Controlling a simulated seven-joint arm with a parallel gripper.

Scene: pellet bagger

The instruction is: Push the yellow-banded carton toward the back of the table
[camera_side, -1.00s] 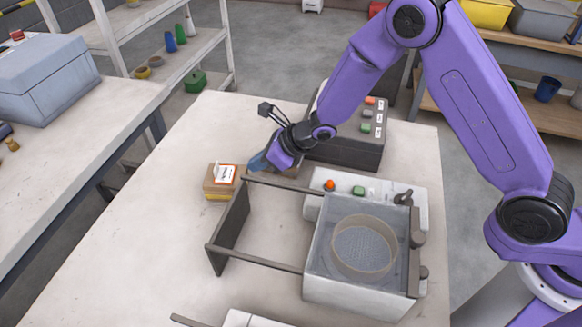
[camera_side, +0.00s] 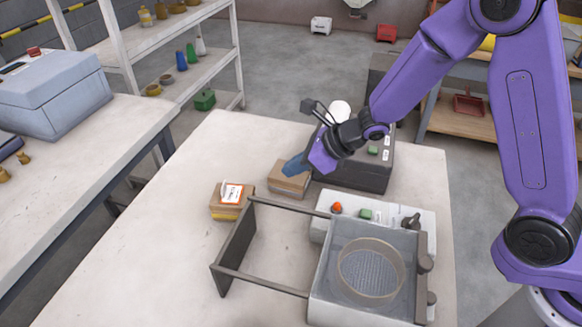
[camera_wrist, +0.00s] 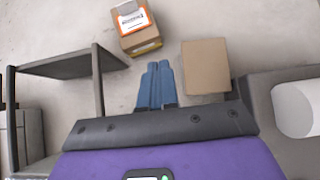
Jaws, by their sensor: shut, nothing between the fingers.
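The yellow-banded carton (camera_side: 230,201) is a small brown box with a white and orange label on top and a yellow band low on its side. It sits on the table left of the plain carton; in the wrist view it is at the top centre (camera_wrist: 140,40). My gripper (camera_side: 287,168) has blue fingers, shut and empty. In the side view they overlap the plain brown carton (camera_side: 288,184). In the wrist view the fingertips (camera_wrist: 157,64) lie just left of the plain carton (camera_wrist: 206,68), short of the banded carton and apart from it. I cannot tell whether they touch the plain carton.
A dark frame (camera_side: 234,250) of uprights and rails stands close to the banded carton, joined to a machine with a round sieve (camera_side: 370,270). A dark box (camera_side: 355,172) stands behind my gripper. The table (camera_side: 150,255) is bare on the left and front.

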